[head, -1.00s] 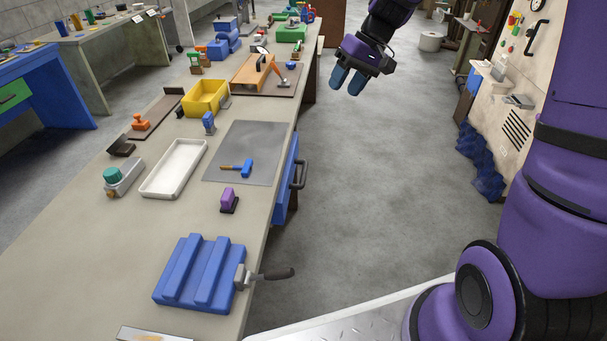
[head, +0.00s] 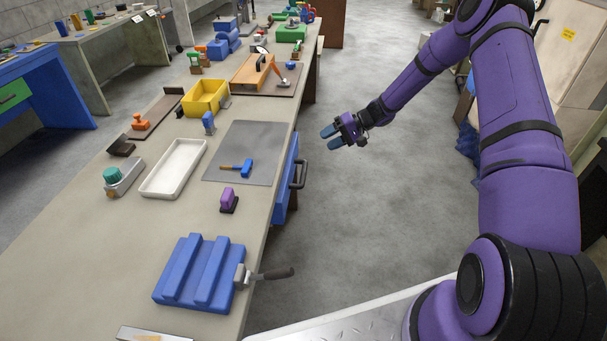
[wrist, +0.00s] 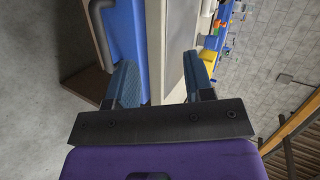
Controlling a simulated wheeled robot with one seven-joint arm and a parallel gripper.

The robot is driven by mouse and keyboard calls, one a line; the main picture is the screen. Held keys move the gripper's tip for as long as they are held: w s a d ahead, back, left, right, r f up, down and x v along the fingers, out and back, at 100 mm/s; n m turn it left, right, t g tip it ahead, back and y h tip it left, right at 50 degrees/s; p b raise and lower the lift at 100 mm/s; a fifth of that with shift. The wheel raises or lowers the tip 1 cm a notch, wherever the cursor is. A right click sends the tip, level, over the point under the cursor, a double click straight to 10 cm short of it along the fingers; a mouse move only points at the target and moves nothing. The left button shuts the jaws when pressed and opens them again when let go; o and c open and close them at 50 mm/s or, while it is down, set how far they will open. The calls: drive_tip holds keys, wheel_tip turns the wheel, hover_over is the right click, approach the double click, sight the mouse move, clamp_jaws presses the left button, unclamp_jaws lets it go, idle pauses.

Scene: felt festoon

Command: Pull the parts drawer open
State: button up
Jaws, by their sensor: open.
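The parts drawer has a blue front (head: 287,183) under the right edge of the workbench, with a dark bar handle (head: 299,174). It looks shut, nearly flush with the bench side. My gripper (head: 329,137) is open and empty, out over the aisle to the right of the handle, apart from it, with its blue fingers pointing left to the bench. In the wrist view my gripper's fingers (wrist: 160,85) are spread, with the blue drawer front (wrist: 127,30) ahead and the grey handle (wrist: 100,35) at the upper left, outside the fingers.
The workbench top (head: 110,215) holds a grey mat (head: 260,140) with a blue hammer (head: 246,168), a white tray (head: 174,168), a yellow bin (head: 205,97) and a blue grooved block (head: 199,273). A clamp handle (head: 277,273) overhangs the bench edge nearer me. The aisle floor (head: 370,220) is clear.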

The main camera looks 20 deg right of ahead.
sight(303, 173)
wheel_tip(303, 173, down, 17)
drive_tip(key=w+d+m+t+y, duration=0.2)
drive_tip(key=m+t, duration=0.2)
drive_tip(key=x, duration=1)
drive_tip(key=shift+w+a+r, duration=0.15)
drive_tip(key=shift+w+r, duration=0.1)
drive_tip(key=shift+c, duration=0.5)
clamp_jaws()
